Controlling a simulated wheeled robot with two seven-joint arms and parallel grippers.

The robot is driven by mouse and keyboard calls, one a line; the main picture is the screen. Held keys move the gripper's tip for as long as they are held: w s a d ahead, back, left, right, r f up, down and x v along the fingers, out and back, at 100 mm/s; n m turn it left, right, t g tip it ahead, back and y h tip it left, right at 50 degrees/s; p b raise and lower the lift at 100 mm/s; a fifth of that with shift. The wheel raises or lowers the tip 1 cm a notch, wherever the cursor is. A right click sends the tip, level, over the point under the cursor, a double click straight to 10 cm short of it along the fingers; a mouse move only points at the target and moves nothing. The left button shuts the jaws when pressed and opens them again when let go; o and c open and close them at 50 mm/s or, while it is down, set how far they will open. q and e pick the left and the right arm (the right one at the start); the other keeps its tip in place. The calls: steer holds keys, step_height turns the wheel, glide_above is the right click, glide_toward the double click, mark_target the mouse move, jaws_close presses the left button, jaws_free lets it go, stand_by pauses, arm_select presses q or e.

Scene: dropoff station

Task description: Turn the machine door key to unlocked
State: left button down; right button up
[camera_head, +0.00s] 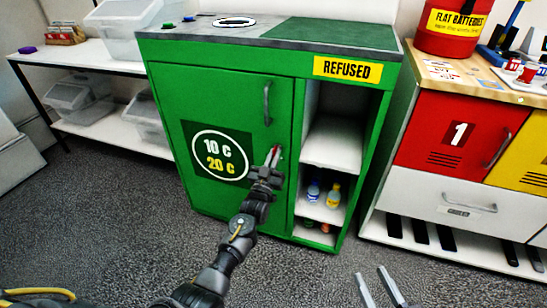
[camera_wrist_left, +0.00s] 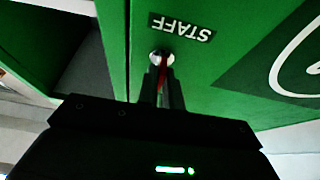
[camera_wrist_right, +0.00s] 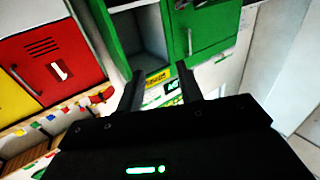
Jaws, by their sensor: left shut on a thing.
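The green machine (camera_head: 345,55) has a closed door (camera_head: 205,90) on its front left, with a vertical handle (camera_head: 267,103). My left gripper (camera_head: 273,158) reaches the door's right side, below the handle. In the left wrist view, its fingers are shut on a slim red key (camera_wrist_left: 162,72). The key stands at a round silver lock (camera_wrist_left: 161,56) beside a STAFF label (camera_wrist_left: 182,27). The fingers hide part of the key, and I cannot tell its lock position. My right gripper (camera_head: 379,286) is open and empty above the floor, away from the machine.
The REFUSED compartment (camera_head: 335,140) right of the door holds small bottles (camera_head: 333,194). A workbench (camera_head: 445,130) with red and yellow doors stands at the right. A white shelf (camera_head: 90,58) with clear bins stands at the left. The carpet in front is clear.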

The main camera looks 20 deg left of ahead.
arm_select(q)
steer(key=c, duration=1.6)
jaws_free()
steer(key=shift+o, duration=0.2)
